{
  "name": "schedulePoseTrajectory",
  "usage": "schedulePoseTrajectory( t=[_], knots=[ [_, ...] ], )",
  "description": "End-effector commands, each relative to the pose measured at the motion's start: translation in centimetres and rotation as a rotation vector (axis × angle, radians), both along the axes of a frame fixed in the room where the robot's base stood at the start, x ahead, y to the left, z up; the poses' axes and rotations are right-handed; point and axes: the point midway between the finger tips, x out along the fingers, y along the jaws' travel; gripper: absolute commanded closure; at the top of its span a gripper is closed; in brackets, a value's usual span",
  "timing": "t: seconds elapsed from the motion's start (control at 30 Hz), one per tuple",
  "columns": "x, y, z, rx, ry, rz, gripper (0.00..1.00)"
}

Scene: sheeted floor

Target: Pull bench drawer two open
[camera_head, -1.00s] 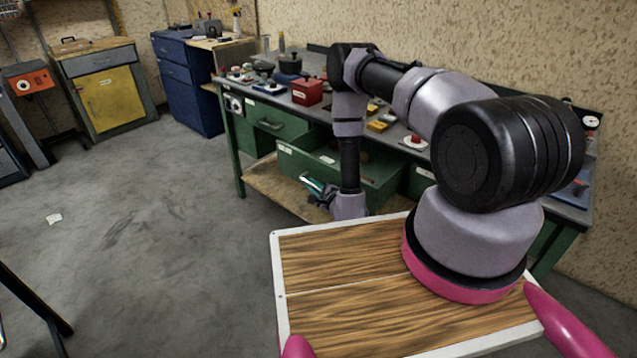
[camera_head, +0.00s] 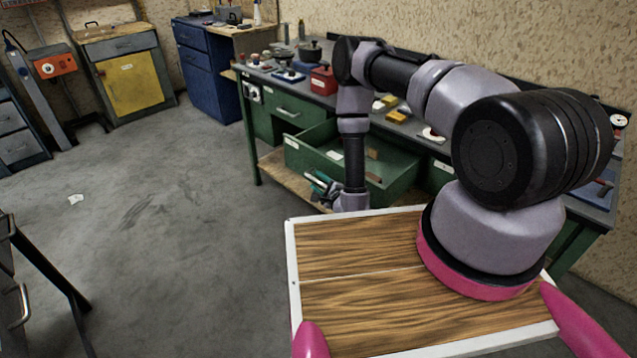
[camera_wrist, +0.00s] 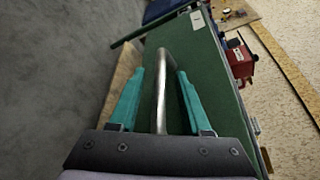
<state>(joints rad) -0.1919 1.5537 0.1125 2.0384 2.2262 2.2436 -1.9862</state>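The green bench drawer (camera_head: 400,178) in the head view is out from the bench, and its inside shows with small items in it. My gripper (camera_head: 322,186) is low at the outer face of this drawer, partly hidden by my arm. In the wrist view the metal drawer handle (camera_wrist: 161,95) lies between the two teal fingers of my gripper (camera_wrist: 171,66). The fingers stand apart, with a clear gap between the handle and the right finger. The left fingertip looks close to the handle; contact cannot be told.
A shut green drawer (camera_head: 288,112) is left of the open one. The benchtop holds a red box (camera_head: 323,80), pots and small parts. A lower wooden shelf (camera_head: 272,165) runs underneath. Blue (camera_head: 208,75) and yellow-door (camera_head: 133,82) cabinets stand behind. The floor at left is mostly clear.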

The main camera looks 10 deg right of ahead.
Motion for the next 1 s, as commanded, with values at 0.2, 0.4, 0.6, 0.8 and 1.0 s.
schedulePoseTrajectory(
  t=[0.2, 0.4, 0.6, 0.8, 1.0],
  knots=[
    [0.0, 0.0, 0.0, 0.000, 0.000, 0.000, 0.53],
    [-1.1, -0.3, 0.2, -0.001, 0.001, 0.003, 0.53],
    [-4.5, -1.3, 0.9, -0.001, 0.003, 0.006, 0.53],
    [-7.7, -2.5, 1.7, -0.003, 0.004, 0.007, 0.53],
    [-9.1, -2.8, 1.5, -0.007, 0.015, 0.004, 0.53]
  ],
)
